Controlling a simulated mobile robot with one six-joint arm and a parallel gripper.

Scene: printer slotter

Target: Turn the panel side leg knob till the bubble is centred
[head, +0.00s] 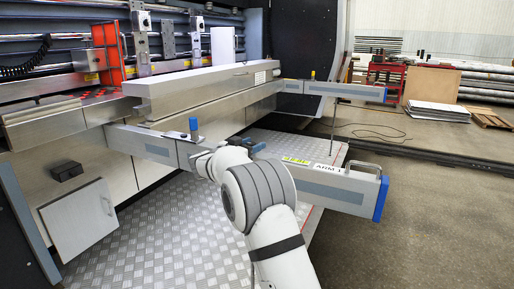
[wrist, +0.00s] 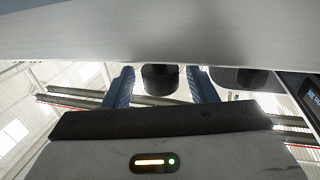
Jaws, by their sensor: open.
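In the wrist view, a round black knob (wrist: 160,80) hangs under a grey metal beam (wrist: 150,35). My gripper (wrist: 159,72) is open, with one blue finger on each side of this knob. Gaps seem to show between the fingers and the knob, but I cannot tell about contact. A second black knob (wrist: 240,78) is right of the right finger. I cannot tell which is the panel side one. In the head view, my gripper (head: 252,146) is low against the near beam (head: 320,190), partly hidden by my arm. I cannot make out a bubble.
A small dark display (wrist: 311,96) is at the right edge of the wrist view. In the head view, a second beam arm (head: 335,91) lies behind, above a chequered metal floor plate (head: 180,230). A small open panel (head: 80,220) is at left. Open concrete floor lies right.

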